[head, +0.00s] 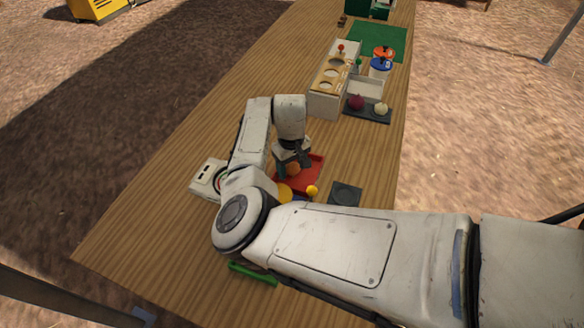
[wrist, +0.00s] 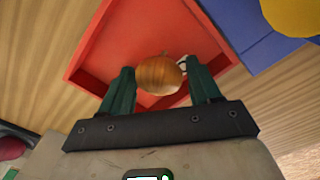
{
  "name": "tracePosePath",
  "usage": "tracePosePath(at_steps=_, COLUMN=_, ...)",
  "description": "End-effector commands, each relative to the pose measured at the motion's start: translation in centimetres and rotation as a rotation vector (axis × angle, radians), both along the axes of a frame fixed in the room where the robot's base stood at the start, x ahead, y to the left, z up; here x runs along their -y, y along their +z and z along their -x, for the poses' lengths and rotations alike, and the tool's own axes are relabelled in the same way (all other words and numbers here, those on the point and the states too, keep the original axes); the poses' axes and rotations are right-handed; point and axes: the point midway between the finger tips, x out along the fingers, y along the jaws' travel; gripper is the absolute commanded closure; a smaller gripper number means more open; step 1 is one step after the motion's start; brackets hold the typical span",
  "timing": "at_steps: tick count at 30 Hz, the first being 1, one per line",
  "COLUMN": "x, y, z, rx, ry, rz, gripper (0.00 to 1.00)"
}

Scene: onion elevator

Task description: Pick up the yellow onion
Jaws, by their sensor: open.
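The yellow onion (wrist: 160,76), round and golden-brown with a short stem, sits in a red tray (wrist: 90,62) in the wrist view. My gripper (wrist: 157,66) is open, with one green finger on each side of the onion. In the head view the onion (head: 292,168) shows small and partly hidden under my gripper (head: 296,161), over the red tray (head: 316,172). A pale thing behind the onion is mostly hidden.
A dark red onion (head: 356,102) and a pale onion (head: 381,108) sit on a dark tray farther along the table. A wooden box with round holes (head: 331,78) stands beside them. A yellow ball (head: 312,190) and a dark square plate (head: 345,194) are near the red tray.

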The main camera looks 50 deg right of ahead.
Motion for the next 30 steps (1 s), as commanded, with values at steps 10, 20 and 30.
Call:
tracePosePath(at_steps=10, x=0.0, y=0.0, z=0.0, rx=-0.001, ry=0.0, rz=0.0, gripper=0.6)
tracePosePath(at_steps=20, x=0.0, y=0.1, z=0.0, rx=0.0, ry=0.0, rz=0.0, gripper=0.82)
tracePosePath(at_steps=30, x=0.1, y=2.6, z=0.0, rx=0.002, ry=-0.001, rz=0.004, gripper=0.82)
